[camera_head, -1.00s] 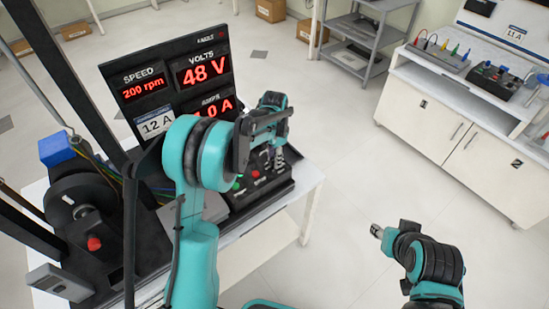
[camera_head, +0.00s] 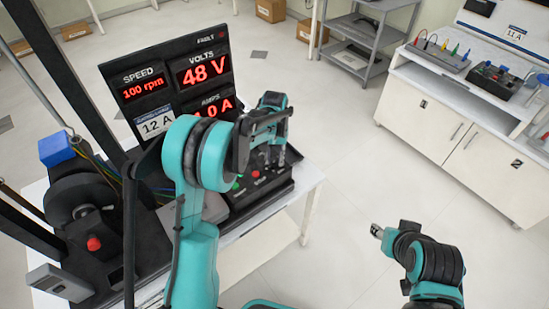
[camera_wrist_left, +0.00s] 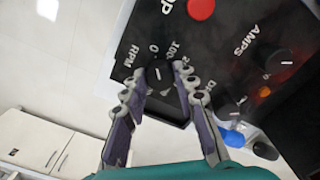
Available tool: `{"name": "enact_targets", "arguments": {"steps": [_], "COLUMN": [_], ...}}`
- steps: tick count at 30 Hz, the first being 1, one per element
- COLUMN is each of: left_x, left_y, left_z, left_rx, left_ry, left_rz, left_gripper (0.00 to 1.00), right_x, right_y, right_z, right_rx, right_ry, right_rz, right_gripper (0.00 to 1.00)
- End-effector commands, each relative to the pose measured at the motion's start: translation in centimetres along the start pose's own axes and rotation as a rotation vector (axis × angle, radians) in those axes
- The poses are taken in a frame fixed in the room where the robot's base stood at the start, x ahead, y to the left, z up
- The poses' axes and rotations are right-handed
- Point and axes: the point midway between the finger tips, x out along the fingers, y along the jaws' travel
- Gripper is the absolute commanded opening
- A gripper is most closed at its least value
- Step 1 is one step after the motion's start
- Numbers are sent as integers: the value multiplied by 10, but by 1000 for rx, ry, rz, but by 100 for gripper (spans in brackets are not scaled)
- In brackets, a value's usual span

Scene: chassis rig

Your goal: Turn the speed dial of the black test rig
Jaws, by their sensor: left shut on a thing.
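The black test rig's display panel (camera_head: 165,80) reads SPEED 100 rpm, 48 V and 1.0 A, the amps figure partly covered by my arm. In the left wrist view, the black speed dial (camera_wrist_left: 158,73) sits on the control face beside the marks RPM, 0 and 100. My left gripper (camera_wrist_left: 161,80) has a fingertip on each side of the dial and is shut on it. In the head view, my left gripper (camera_head: 264,158) reaches down over the control box (camera_head: 262,200) and hides the dial. My right gripper (camera_head: 377,231) is away from the rig; its fingers are too small to judge.
An AMPS dial (camera_wrist_left: 279,62) and a red button (camera_wrist_left: 201,8) lie near the speed dial. A motor (camera_head: 80,200) with cables and a red knob stands left on the white table. Open floor separates it from white cabinets (camera_head: 440,130) at right.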

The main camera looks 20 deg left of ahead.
Motion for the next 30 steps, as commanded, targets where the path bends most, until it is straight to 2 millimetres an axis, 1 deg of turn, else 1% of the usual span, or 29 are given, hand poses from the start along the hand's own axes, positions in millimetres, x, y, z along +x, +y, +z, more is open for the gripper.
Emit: {"name": "enact_targets", "arguments": {"steps": [8, 22, 23, 24, 25, 30], "left_x": [0, 0, 0, 0, 0, 0], "left_y": [0, 0, 0, 0, 0, 0], "left_z": [0, 0, 0, 0, 0, 0], "left_rx": [-76, -88, -88, -88, -87, -87], "left_ry": [0, 0, 0, 0, 0, 0], "left_rz": [0, 0, 0, 0, 0, 0], "left_gripper": [0, 0, 33, 44, 49, 49], "right_x": [0, 0, 0, 0, 0, 0], "right_y": [0, 0, 0, 0, 0, 0], "right_z": [0, 0, 0, 0, 0, 0], "right_rx": [0, 0, 0, 0, 0, 0], "right_ry": [0, 0, 0, 0, 0, 0], "right_rz": [0, 0, 0, 0, 0, 0], "right_gripper": [40, 40, 40, 40, 40, 40]}}
